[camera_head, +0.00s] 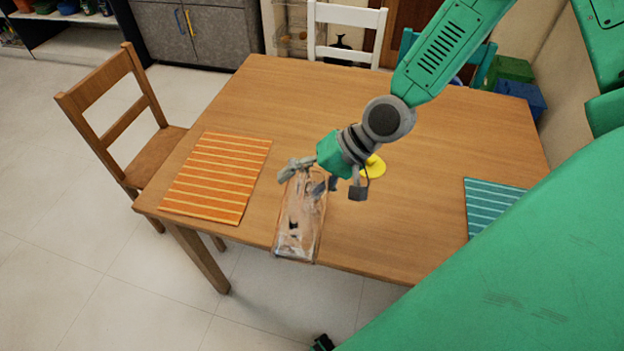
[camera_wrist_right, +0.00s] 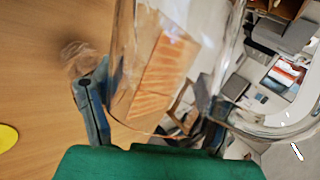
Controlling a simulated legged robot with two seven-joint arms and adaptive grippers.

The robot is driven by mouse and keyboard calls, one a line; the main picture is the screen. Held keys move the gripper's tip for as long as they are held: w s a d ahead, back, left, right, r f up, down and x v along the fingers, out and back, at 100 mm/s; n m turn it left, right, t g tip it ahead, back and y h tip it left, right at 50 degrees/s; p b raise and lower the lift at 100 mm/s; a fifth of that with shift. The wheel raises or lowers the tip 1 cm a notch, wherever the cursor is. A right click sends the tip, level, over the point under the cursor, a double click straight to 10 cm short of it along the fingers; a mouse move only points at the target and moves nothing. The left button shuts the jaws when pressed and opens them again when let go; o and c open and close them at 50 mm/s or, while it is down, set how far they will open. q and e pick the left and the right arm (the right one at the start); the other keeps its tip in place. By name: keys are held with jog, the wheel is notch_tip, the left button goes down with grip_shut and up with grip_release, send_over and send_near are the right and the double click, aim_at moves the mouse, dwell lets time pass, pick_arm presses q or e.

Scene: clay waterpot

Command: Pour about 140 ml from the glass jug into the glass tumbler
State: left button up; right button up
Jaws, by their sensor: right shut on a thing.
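The clear glass jug (camera_head: 303,220) shows in the head view at the table's front edge, with my right gripper (camera_head: 322,180) at its upper end. In the right wrist view the jug (camera_wrist_right: 150,70) stands between the two fingers of my right gripper (camera_wrist_right: 148,95), which is shut on it. A curved glass part, perhaps its handle, shows at the right there. A small clear glass shape (camera_wrist_right: 80,58), perhaps the tumbler, shows beyond the left finger. I cannot make out the tumbler in the head view. The water level cannot be told. My left gripper is not in view.
A yellow disc (camera_head: 374,167) lies on the wooden table (camera_head: 430,150) behind the gripper. An orange striped mat (camera_head: 217,177) lies at the left and a teal striped mat (camera_head: 490,207) at the right. Chairs stand at the left (camera_head: 125,120) and back (camera_head: 346,17). The table's right half is mostly clear.

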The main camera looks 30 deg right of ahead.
jog(key=shift+s, duration=0.1)
jog(key=shift+d+f+n+t+h, duration=0.25)
jog(key=shift+n+t+h, duration=0.15)
jog(key=shift+t+h, duration=0.2)
jog(key=shift+a+b, duration=0.1)
jog(key=shift+b, duration=0.2)
jog(key=shift+a, duration=0.1)
